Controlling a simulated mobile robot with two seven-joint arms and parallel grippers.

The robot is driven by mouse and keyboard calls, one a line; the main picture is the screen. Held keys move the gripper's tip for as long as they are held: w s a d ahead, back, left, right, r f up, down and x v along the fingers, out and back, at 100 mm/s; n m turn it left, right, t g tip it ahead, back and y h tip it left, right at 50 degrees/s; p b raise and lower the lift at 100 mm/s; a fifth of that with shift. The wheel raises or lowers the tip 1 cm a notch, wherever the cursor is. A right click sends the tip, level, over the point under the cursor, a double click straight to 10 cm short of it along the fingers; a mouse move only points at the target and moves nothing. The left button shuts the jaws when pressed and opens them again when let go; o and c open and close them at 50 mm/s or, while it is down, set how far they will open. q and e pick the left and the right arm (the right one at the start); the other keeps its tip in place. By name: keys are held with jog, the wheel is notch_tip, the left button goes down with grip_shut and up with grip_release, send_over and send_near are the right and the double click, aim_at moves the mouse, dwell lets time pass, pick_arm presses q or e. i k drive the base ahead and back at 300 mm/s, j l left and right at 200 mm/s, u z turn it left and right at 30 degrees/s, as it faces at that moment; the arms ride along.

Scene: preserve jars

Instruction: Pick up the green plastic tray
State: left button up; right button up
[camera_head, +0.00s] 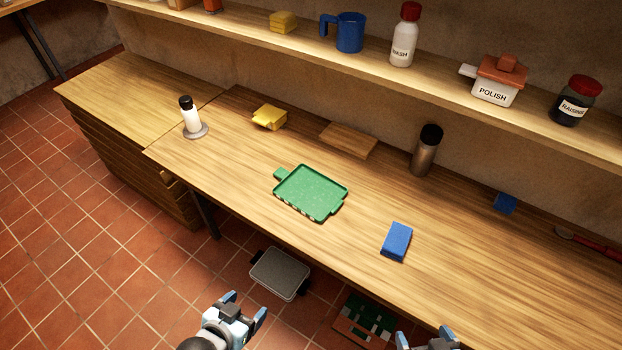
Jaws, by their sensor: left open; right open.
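The green plastic tray (311,191) lies flat on the wooden worktop, left of the middle, with a tab handle at its upper left and another at its lower right. It looks empty. My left gripper (245,305) is open and empty, in front of the worktop and apart from the tray, lower left of it in the picture. My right gripper (427,338) is at the bottom edge, open and partly cut off by the frame. It is also away from the tray.
A blue block (397,241) lies right of the tray. A shelf (340,65) with jars runs above. A grey container (280,273) sits below the worktop's front edge.

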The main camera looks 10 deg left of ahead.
aim_at(316, 196)
jog(key=i+l, duration=0.15)
jog(key=i, duration=0.25)
jog(key=i+u, duration=0.1)
jog(key=u, duration=1.5)
